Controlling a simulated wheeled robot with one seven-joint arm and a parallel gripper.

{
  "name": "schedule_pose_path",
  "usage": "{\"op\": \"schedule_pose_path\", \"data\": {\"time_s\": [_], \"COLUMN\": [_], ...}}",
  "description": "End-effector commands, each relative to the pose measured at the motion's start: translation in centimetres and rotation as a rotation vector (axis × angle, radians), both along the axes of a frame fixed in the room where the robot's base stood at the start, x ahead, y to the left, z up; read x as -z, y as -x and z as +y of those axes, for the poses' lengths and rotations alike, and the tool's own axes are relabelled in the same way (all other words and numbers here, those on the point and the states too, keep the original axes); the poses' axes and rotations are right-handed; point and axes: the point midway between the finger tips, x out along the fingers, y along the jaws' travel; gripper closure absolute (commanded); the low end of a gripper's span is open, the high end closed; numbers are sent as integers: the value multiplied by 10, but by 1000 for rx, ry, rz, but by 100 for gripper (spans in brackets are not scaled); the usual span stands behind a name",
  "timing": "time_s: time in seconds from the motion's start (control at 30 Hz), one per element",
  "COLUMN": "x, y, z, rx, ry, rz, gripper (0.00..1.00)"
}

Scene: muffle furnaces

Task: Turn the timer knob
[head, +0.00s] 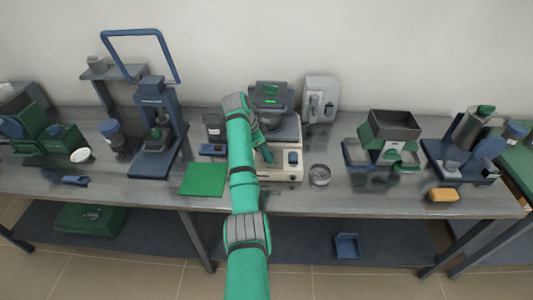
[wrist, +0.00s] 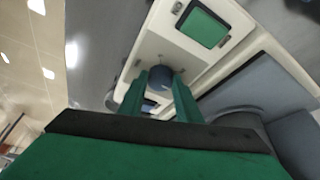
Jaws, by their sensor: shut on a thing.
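The timer knob (wrist: 159,78) is a round, dark blue-grey knob on the pale front panel of a device in the wrist view. My gripper (wrist: 160,73) has its two green fingers on either side of the knob, shut on it. In the head view the device has a cream base (head: 285,174) and dark upper parts, on the table's middle. My arm hides the knob there; my gripper (head: 268,156) is partly seen at the base's left side.
The grey table (head: 340,196) carries a green mat (head: 204,180) left of my arm and a small round metal tin (head: 320,175) right of the base. A blue press (head: 156,130) stands further left. A green device with a dark tray (head: 396,124) stands right.

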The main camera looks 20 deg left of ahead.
Motion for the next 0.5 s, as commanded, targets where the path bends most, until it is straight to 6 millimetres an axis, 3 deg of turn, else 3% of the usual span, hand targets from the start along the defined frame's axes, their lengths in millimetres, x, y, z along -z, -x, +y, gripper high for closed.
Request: {"op": "schedule_pose_path", "data": {"time_s": [0.5], "x": [-1], "y": [-1], "z": [-1], "rx": [57], "ry": [0], "rz": [-1], "gripper": [92]}}
